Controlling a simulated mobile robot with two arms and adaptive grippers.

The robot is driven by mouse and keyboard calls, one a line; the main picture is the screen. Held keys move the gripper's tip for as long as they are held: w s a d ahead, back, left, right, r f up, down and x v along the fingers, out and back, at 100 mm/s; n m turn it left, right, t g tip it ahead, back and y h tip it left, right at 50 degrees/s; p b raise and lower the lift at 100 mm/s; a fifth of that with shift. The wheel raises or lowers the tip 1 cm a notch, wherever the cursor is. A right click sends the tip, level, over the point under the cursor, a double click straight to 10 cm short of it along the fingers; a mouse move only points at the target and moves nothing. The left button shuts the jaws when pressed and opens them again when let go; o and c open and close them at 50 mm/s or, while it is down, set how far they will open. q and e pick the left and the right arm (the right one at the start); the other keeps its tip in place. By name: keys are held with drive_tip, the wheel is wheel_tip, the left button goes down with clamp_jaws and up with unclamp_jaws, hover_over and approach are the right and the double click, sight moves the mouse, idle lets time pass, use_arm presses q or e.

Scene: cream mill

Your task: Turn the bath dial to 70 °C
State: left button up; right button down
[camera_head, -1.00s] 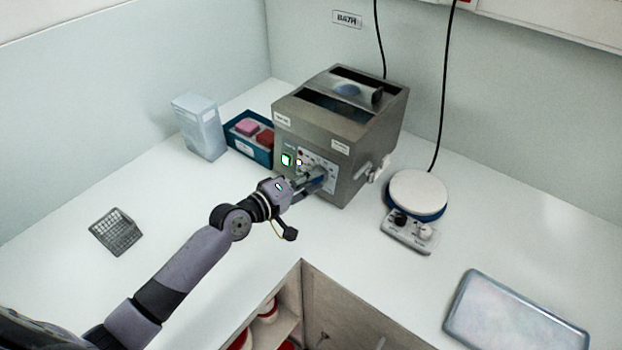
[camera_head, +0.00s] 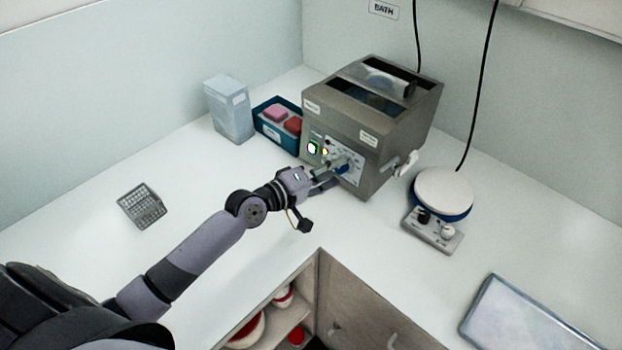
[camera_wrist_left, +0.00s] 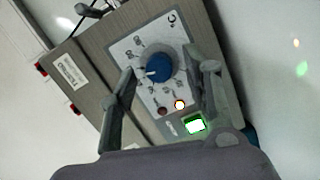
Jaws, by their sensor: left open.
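The bath (camera_head: 340,115) is a grey metal box on the counter with dark openings in its top. Its front panel carries a blue dial (camera_wrist_left: 158,68) with a white pointer mark, on a pale scale plate marked °C; the scale numbers are too small to read surely. In the head view the dial (camera_head: 342,168) is partly covered by my gripper. My left gripper (camera_head: 328,178) is at the front panel. In the left wrist view its two fingers (camera_wrist_left: 167,80) stand apart on either side of the dial, with visible gaps. My right gripper is not in view.
A lit green switch (camera_wrist_left: 195,124) and small lamps sit beside the dial. A white tap (camera_head: 405,164) sticks out at the bath's right side. A hotplate (camera_head: 443,190), a blue bin (camera_head: 270,133), a pale box (camera_head: 229,108), a wire rack (camera_head: 142,206) and a tray (camera_head: 530,315) stand around.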

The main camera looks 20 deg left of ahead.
use_arm(q)
drive_tip(key=v, duration=1)
drive_tip(key=shift+s, duration=0.15)
